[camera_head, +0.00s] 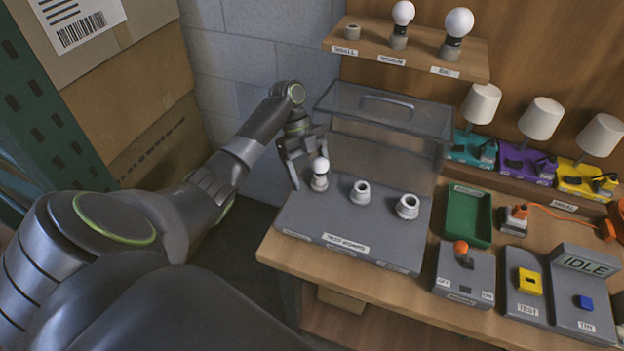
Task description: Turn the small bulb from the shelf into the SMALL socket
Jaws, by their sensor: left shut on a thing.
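The small white bulb (320,164) is upright at the leftmost socket (319,183) of the grey test board (335,222). I cannot tell how deep its base sits in that socket. My left gripper (309,166) comes down from behind and left, with its fingers shut on the bulb. The middle socket (360,192) and the right socket (407,206) are empty. On the wooden shelf (420,55), the holder (352,32) over the "SMALL" label is empty. My right gripper is out of view.
A clear lidded cover (385,120) stands behind the board. Two larger bulbs (402,14) (458,24) stand on the shelf. At right are a green tray (468,217), a switch box (464,275), an "IDLE" panel (583,263) and several lamps (541,118). Cardboard boxes (125,90) stand at left.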

